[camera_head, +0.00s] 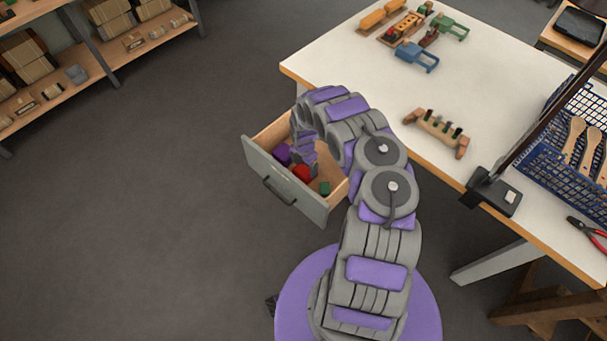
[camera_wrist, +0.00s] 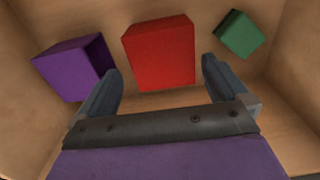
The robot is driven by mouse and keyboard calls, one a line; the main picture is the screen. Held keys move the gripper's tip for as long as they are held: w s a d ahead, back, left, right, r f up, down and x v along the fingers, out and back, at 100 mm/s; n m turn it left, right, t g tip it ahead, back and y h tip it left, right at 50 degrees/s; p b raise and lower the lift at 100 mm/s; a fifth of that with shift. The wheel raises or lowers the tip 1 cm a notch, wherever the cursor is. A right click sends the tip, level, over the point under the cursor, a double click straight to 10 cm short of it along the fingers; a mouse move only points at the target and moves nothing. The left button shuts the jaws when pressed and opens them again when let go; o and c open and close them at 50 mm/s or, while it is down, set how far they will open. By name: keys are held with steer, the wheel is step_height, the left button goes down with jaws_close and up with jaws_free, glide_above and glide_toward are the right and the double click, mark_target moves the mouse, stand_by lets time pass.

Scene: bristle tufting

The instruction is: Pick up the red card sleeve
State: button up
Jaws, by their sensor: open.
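The red card sleeve (camera_wrist: 160,58) is a boxy red block on the drawer floor, between a purple block and a green one. In the head view the red sleeve (camera_head: 302,173) shows inside the open drawer, partly behind my arm. My gripper (camera_wrist: 163,75) is open, with one finger on each side of the red sleeve's near end. The fingers appear apart from it, and I cannot tell how far above the drawer floor they are. In the head view my gripper (camera_head: 305,165) reaches down into the drawer.
The purple block (camera_wrist: 75,68) is close to the left finger, and the green block (camera_wrist: 239,34) is beyond the right finger. The drawer (camera_head: 284,185) has wooden walls around them. The white table (camera_head: 350,65) holds a wooden rack (camera_head: 437,130) and a blue basket (camera_head: 570,170).

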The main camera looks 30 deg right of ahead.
mark_target(305, 169)
steer(key=f+b, duration=0.1)
steer(key=f, duration=0.2)
steer(key=f+b, duration=0.1)
steer(key=f, duration=0.1)
steer(key=shift+d+b, duration=0.35)
steer(key=shift+d, duration=0.05)
steer(key=shift+a+f, duration=0.1)
steer(key=shift+a, duration=0.25)
steer(key=shift+d, duration=0.45)
steer(key=c, duration=0.7)
steer(key=shift+a, duration=0.25)
steer(key=shift+c, duration=0.7)
